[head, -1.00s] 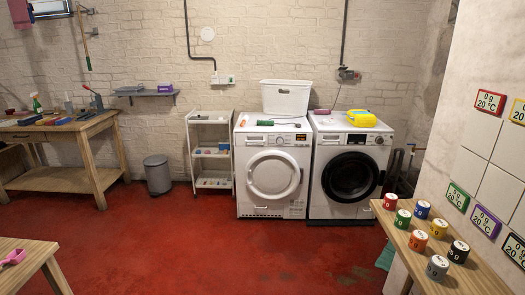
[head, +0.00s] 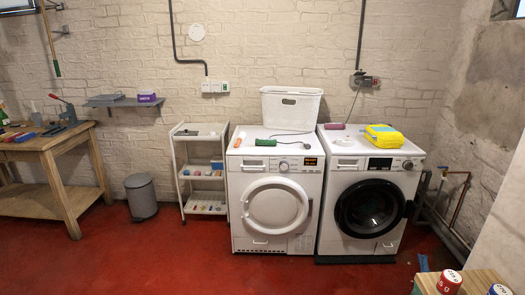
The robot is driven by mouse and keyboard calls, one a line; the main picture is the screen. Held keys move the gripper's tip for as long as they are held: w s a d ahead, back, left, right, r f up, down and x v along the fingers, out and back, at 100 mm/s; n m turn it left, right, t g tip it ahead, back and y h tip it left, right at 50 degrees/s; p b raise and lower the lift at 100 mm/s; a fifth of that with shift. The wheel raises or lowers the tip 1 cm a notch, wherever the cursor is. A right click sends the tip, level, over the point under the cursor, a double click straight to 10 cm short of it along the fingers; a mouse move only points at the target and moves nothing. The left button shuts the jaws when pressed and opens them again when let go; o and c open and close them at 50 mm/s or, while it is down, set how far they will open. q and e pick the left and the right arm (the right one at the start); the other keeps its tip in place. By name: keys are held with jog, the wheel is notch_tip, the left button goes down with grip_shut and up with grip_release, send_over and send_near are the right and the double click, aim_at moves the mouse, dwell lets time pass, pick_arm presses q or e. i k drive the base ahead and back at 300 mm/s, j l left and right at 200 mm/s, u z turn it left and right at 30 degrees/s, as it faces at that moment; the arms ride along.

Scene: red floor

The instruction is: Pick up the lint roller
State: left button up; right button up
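Several small items lie on top of the left white machine (head: 273,205). One is a short orange and white item (head: 239,138) at its left edge, and another is a dark green handle-like item (head: 265,142) beside it. A pink cylinder-like item (head: 334,126) lies on the right white machine (head: 352,215). The lint roller may be one of these, but they are too small to tell which. Neither of my grippers is in view.
A white basket (head: 291,107) and a yellow package (head: 384,136) stand on the machines. A white shelf cart (head: 204,174), grey bin (head: 140,196) and wooden workbench (head: 62,160) are to the left. A wooden table (head: 485,278) edges in at lower right. The red floor in front is clear.

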aim_at(241, 137)
jog(key=i, duration=1.75)
jog(key=i+j+z, duration=0.1)
jog(key=i, duration=1.6)
